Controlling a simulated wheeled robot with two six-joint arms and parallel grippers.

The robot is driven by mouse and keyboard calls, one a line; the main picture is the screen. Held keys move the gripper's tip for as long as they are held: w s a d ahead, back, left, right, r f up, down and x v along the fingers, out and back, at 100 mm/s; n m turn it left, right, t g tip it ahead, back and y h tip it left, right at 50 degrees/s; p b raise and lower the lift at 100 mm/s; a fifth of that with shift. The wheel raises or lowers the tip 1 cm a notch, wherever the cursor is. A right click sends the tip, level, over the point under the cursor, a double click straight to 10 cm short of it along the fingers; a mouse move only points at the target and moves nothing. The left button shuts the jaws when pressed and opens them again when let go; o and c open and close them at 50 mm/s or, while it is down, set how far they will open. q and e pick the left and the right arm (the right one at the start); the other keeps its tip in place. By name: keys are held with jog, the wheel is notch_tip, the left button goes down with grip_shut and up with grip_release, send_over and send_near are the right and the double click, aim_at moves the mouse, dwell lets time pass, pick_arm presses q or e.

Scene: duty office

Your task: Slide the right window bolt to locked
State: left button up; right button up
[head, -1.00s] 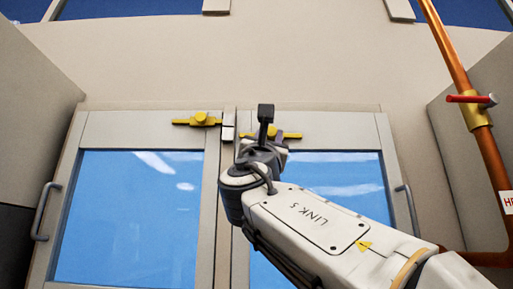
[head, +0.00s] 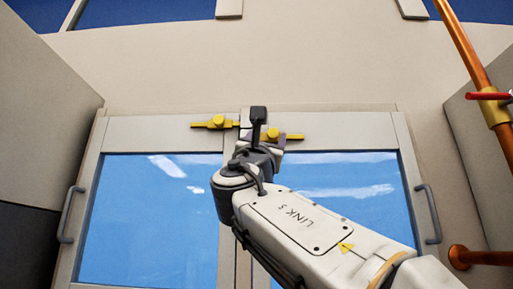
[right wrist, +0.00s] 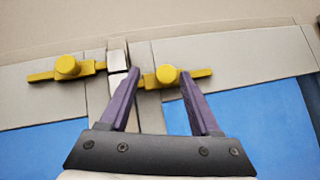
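The right window bolt (head: 293,136) is a yellow bar with a round knob on the top rail of the right window panel. It also shows in the right wrist view (right wrist: 200,73). My right gripper (right wrist: 159,74) is open, its two purple fingers on either side of the bolt's knob. The left finger is close to the bar's inner end and hides part of it. The pale keeper block (right wrist: 117,56) stands at the centre, just left of that finger. I cannot tell whether either finger touches the knob. My left gripper is out of view.
A matching yellow left bolt (head: 217,122) sits on the left panel's rail. Grey handles (head: 432,213) flank the window. A copper pipe (head: 466,50) with a red-handled valve runs up the right side. Grey cabinets stand at both sides.

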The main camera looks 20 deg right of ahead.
jog(key=shift+s+d, duration=0.1)
jog(key=shift+d, duration=0.05)
jog(key=b+v, duration=0.7)
jog(key=v, duration=0.3)
jog(key=shift+f, duration=0.2)
jog(key=shift+s, duration=0.1)
